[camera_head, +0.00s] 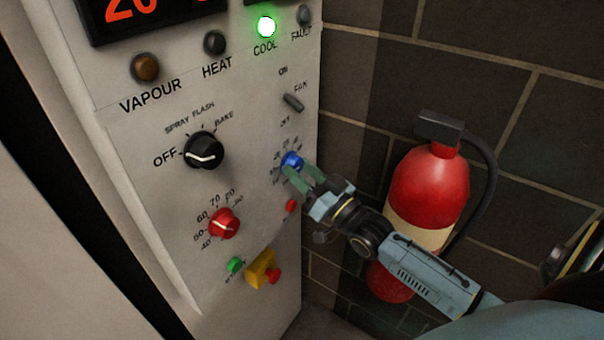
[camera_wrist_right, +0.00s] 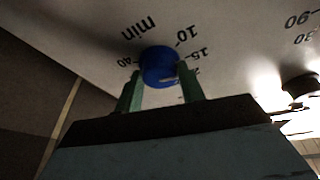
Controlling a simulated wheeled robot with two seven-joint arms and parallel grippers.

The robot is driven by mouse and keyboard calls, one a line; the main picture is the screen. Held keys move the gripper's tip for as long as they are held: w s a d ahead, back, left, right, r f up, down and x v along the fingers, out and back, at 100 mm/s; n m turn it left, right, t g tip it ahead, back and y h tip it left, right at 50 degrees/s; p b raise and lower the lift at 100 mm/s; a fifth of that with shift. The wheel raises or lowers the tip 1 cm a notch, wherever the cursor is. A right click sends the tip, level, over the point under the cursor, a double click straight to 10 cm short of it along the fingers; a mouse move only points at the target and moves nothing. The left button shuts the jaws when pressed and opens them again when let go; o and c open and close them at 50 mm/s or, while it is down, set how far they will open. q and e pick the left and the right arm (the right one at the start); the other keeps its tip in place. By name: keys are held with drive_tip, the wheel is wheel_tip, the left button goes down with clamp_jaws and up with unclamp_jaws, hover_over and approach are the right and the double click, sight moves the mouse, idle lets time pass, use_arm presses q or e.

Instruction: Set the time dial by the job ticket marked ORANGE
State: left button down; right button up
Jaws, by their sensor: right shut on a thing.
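The time dial is a blue knob (camera_head: 292,160) on the right part of the grey control panel (camera_head: 140,130), ringed by small numbers. In the right wrist view the blue knob (camera_wrist_right: 160,67) sits between two green fingers, with "min", "10", "15" and "40" printed around it. My right gripper (camera_head: 303,176) is shut on this knob; it also shows in the right wrist view (camera_wrist_right: 163,85). The knob's pointer setting is too small to read surely. No job ticket marked ORANGE shows. My left gripper is not in view.
A black mode knob (camera_head: 204,151), a red dial (camera_head: 224,223), a fan switch (camera_head: 293,102), a green button (camera_head: 235,264) and a red button on yellow (camera_head: 264,270) are on the panel. The COOL lamp (camera_head: 266,27) glows green. A red fire extinguisher (camera_head: 430,190) stands behind my right arm.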

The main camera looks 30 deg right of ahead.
drive_tip(key=shift+n, duration=0.4)
drive_tip(key=o, duration=1)
wheel_tip(320, 180, up, 10)
drive_tip(key=shift+p, duration=0.3)
